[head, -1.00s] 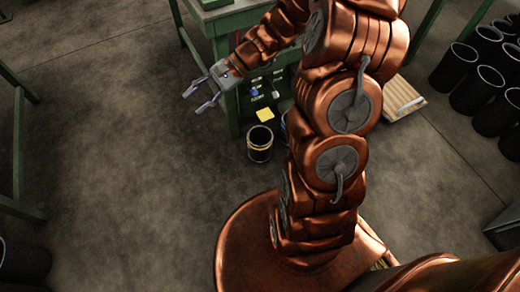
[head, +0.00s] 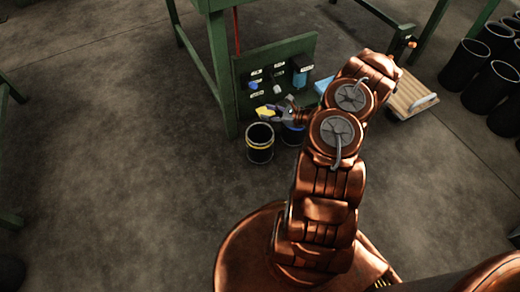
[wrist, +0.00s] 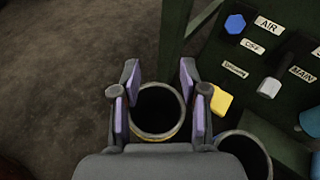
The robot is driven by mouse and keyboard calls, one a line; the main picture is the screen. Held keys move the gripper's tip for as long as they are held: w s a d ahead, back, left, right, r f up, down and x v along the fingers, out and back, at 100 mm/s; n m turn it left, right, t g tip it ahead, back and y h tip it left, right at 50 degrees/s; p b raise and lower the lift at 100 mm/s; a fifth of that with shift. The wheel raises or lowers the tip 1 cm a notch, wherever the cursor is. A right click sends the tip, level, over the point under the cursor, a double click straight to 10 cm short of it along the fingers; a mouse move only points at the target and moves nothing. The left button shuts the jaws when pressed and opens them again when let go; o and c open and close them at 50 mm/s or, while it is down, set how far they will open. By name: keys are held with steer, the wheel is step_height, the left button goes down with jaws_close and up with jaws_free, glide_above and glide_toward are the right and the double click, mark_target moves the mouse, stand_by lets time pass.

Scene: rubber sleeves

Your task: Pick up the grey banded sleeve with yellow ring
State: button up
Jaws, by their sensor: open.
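The sleeve with the yellow ring (head: 260,146) stands upright on the floor, dark with a pale grey rim and a yellow band. In the wrist view its open mouth (wrist: 160,136) shows between the fingers of my gripper (wrist: 158,72), with a bit of yellow at its near side. My gripper (head: 274,114) is open and empty, with purple finger pads on either side of the mouth as seen from above. In the head view it is just behind and above the sleeve. I cannot tell the height gap.
A second dark sleeve with a blue band (head: 292,136) stands close on the right, partly hidden by my arm. A green panel (head: 308,48) with labels and knobs is behind, beside a green table leg (head: 222,75). A yellow block (wrist: 221,101) lies near. Floor left is clear.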

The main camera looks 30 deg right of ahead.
mark_target(271, 128)
steer(key=s+d+f+m+h+b, duration=0.4)
steer(key=d+f, duration=0.3)
steer(key=f, duration=0.5)
steer(key=shift+y, duration=0.4)
steer(key=shift+s+a+f+b+x, duration=0.1)
steer(key=shift+b+x, duration=0.45)
steer(key=shift+x, duration=1.2)
steer(key=shift+s+a+f+b+x, duration=0.1)
steer(key=shift+b+x, duration=0.45)
steer(key=shift+x, duration=1.2)
steer(key=shift+a+f+b+x, duration=0.1)
steer(key=shift+b+x, duration=0.45)
steer(key=shift+x, duration=1.15)
steer(key=shift+w, duration=0.4)
jaws_close()
steer(key=shift+t, duration=0.3)
